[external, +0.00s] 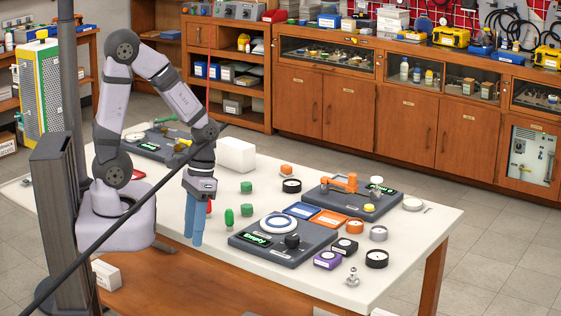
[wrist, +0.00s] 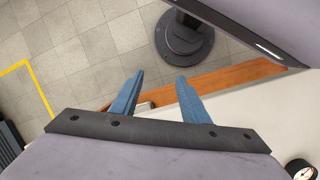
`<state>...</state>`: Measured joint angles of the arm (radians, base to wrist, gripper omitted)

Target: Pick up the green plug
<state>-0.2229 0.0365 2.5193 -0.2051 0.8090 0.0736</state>
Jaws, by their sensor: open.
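Several green pieces stand on the white table (external: 330,290). A tall, narrow green one (external: 229,217), likely the green plug, stands upright near the left corner of the front grey panel. Short green blocks stand behind it (external: 246,187) and to its right (external: 246,210). My gripper (external: 194,238) hangs with its blue fingers pointing down, left of the tall green piece and apart from it, at the table's front edge. In the wrist view, the fingers (wrist: 159,80) are spread with nothing between them. No green piece shows in that view.
The front grey panel (external: 275,253) carries a white-and-blue ring, a black knob and a lit display. Purple and black boxes (external: 328,260), gauges and a second panel (external: 375,210) crowd the right. A white box (external: 236,154) stands behind. The wrist view shows floor beyond the table edge.

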